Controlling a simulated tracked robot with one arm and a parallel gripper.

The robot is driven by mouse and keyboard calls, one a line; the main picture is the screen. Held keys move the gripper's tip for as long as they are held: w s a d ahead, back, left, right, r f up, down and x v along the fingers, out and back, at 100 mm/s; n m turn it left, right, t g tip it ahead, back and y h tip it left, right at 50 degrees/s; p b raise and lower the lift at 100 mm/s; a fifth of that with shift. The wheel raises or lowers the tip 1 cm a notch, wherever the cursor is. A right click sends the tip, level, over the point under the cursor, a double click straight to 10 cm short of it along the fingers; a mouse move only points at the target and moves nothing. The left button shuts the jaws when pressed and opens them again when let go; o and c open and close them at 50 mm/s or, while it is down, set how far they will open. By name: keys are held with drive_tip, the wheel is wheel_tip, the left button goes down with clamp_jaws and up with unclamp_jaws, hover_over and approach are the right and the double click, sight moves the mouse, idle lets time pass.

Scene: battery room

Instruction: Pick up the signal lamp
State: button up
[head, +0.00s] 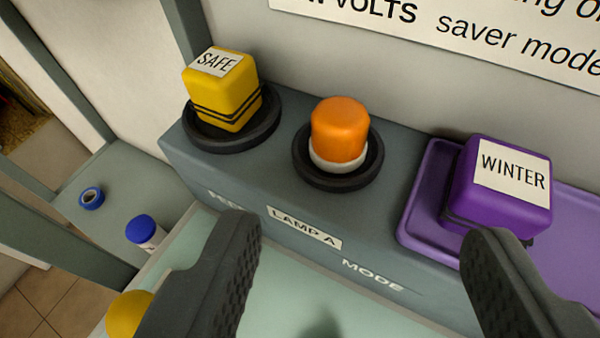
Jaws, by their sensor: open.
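The signal lamp (340,130) has an orange rounded cap on a white base. It stands upright in a round black dish on the grey ledge, above the label "LAMP A" (304,228). My gripper (365,240) is open and empty, its two dark fingers wide apart in the lower part of the view. The lamp appears beyond the fingertips, in the gap between them, and neither finger touches it.
A yellow "SAFE" block (222,95) sits in a black dish left of the lamp. A purple "WINTER" block (500,188) sits on a purple tray (424,200) to the right. A blue-capped container (145,232), blue ring (91,198) and yellow object (127,314) are at the left.

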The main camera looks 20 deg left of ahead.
sight(340, 123)
drive_tip(key=x, duration=0.8)
drive_tip(key=shift+w+a+f, duration=0.1)
drive_tip(key=shift+w, duration=0.05)
drive_tip(key=shift+a+p+x, duration=0.15)
drive_tip(key=shift+x, duration=1.2)
drive_tip(key=shift+a+p+x, duration=0.15)
drive_tip(key=shift+x, duration=1.25)
drive_tip(key=c, duration=1.1)
